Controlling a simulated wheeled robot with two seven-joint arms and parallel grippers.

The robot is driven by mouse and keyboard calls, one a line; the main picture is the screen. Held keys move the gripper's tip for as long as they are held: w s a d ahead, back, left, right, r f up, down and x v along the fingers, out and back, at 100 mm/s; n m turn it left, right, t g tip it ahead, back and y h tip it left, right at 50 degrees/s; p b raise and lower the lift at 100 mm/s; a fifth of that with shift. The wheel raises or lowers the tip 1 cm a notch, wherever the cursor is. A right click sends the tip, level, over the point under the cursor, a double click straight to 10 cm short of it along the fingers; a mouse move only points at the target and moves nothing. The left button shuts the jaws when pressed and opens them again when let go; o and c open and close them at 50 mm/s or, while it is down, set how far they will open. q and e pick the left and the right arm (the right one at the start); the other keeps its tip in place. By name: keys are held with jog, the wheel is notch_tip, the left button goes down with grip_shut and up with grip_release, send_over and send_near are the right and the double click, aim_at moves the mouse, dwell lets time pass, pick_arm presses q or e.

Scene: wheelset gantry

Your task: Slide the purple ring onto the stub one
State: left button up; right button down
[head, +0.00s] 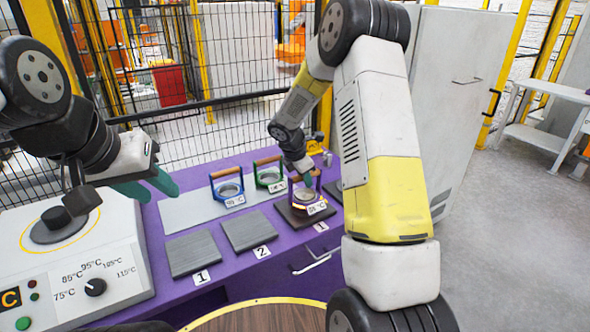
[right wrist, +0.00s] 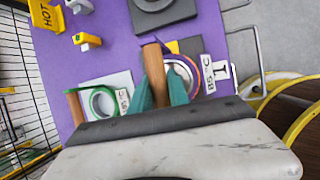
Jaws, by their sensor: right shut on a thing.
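The purple ring (head: 294,201) has a wooden handle and a white temperature tag, and is at a dark square plate (head: 298,222) on the purple bench. In the right wrist view the ring (right wrist: 197,76) shows partly behind its handle (right wrist: 154,72). My right gripper (head: 303,173) is shut on that handle, with teal fingers (right wrist: 160,92) on both sides of it. I cannot tell whether the ring touches the plate. My left gripper (head: 147,189) is empty at the left, above the bench edge, its teal fingers apart. I cannot make out stub one.
A blue-framed ring (head: 228,197) and a green-framed ring (head: 270,177) stand on a grey plate left of the purple ring. Grey pads (head: 193,254) lie in front. A heater with a dial (head: 95,287) is at left. A yellow-rimmed wooden disc (head: 262,318) is at the bottom.

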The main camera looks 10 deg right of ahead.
jog(key=shift+f, duration=0.65)
jog(key=c, duration=1.2)
grip_release()
jog(key=shift+o, duration=0.2)
jog(key=v, duration=0.7)
jog(key=shift+r, duration=0.35)
jog(key=shift+s+a, duration=0.15)
